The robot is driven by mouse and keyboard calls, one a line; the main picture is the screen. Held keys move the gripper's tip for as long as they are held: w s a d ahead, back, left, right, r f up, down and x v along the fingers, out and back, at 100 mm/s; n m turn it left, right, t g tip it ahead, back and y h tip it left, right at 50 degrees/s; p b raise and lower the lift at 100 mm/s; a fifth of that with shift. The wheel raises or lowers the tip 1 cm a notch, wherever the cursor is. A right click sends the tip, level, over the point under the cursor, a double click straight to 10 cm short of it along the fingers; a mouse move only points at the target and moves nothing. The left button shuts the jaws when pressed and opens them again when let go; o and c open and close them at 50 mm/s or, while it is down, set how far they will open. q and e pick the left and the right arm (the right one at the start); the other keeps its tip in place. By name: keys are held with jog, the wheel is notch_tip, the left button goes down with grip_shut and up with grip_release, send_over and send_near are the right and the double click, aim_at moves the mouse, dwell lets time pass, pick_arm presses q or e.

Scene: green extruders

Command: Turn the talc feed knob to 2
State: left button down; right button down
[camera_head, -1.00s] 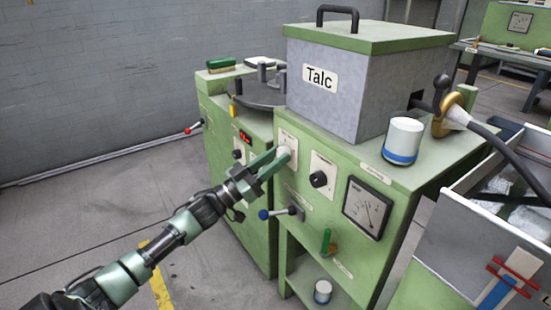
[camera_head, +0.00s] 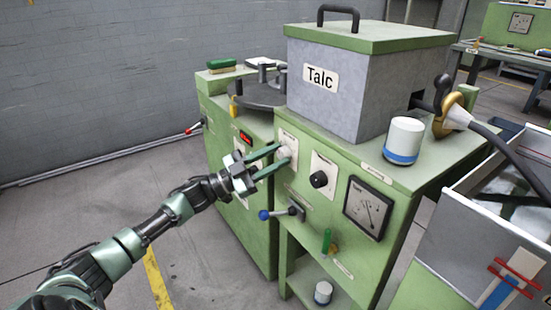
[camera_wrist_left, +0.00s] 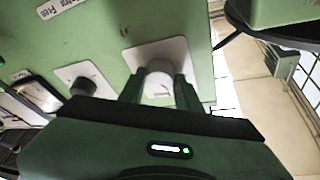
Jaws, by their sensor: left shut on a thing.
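The light-coloured talc feed knob (camera_head: 283,154) sits on a white plate on the green machine front, under the grey hopper marked Talc (camera_head: 335,85). My left gripper (camera_head: 279,160) reaches in from the left and its green fingers are shut on the knob, one on each side. My right gripper is not in view.
A black knob (camera_head: 319,180) on a white plate, a gauge (camera_head: 368,208) and a blue-tipped lever (camera_head: 280,213) are close to the right and below. A white and blue cup (camera_head: 403,140) stands on the machine top. The floor at left is clear.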

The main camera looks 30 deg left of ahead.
pick_arm(q)
jog(key=m+g, duration=0.1)
jog(key=m, duration=0.1)
jog(key=shift+m+h, duration=0.3)
jog(key=shift+h, duration=0.1)
jog(key=shift+r+m+g, duration=0.15)
jog(key=shift+m+g, duration=0.25)
jog(key=shift+m, duration=0.7)
jog(key=m+g, duration=0.1)
jog(key=m, duration=0.2)
jog(key=shift+g+p, duration=0.3)
jog(key=shift+p, duration=0.1)
jog(key=shift+m+g+p, duration=0.35)
jog(key=shift+m+g, duration=0.05)
jog(key=shift+m, duration=1.1)
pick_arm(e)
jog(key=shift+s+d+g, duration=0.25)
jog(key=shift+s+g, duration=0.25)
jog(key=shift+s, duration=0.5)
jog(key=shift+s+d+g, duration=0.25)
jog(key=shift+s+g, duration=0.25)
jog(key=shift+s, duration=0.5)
pick_arm(q)
jog(key=c, duration=1)
grip_release()
jog(key=shift+a, duration=0.15)
